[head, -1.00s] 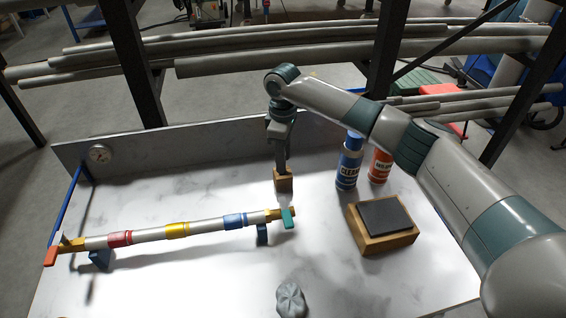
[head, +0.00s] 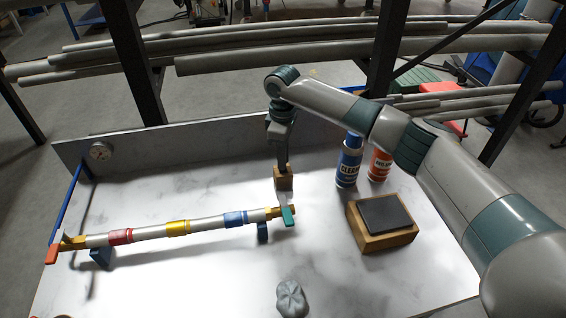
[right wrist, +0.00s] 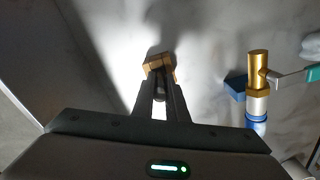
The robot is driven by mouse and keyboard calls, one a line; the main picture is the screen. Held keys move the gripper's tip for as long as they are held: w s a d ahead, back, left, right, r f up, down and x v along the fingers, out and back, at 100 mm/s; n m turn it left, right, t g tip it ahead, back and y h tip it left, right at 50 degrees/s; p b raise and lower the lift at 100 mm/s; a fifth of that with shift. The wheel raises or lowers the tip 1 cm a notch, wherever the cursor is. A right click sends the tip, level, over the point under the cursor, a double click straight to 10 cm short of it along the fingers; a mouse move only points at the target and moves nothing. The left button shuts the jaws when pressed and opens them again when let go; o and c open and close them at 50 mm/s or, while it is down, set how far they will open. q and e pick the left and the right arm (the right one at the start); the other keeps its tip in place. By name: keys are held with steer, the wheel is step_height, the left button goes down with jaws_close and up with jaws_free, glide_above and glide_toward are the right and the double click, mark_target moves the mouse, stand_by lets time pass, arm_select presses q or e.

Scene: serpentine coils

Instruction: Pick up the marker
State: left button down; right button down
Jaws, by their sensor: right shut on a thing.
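My right gripper (head: 283,164) points down over the table in the middle of the head view and is shut. A small tan block (head: 284,182) sits at its fingertips, and I take this to be the marker or its base. In the right wrist view the block (right wrist: 160,64) is at the ends of the fingers (right wrist: 160,92), with a small dark part between them. The fingers hide much of that part. A shadow shows just below the block, which seems slightly above the table. My left gripper is not in view.
A silver pipe (head: 206,226) with coloured bands rests on blue supports, close left of the block. A blue bottle (head: 349,162), an orange can (head: 380,166) and a wooden box with a dark pad (head: 384,215) stand right. A grey crumpled lump (head: 290,299) lies in front.

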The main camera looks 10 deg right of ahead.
steer(key=shift+r, duration=0.1)
steer(key=shift+r+b, duration=0.5)
steer(key=shift+r, duration=0.05)
step_height(320, 180, up, 2)
steer(key=shift+r+b, duration=0.2)
steer(key=shift+b, duration=0.45)
steer(key=s+d+r+b, duration=0.3)
steer(key=s+d+r, duration=0.3)
steer(key=d, duration=0.4)
steer(key=shift+r, duration=0.65)
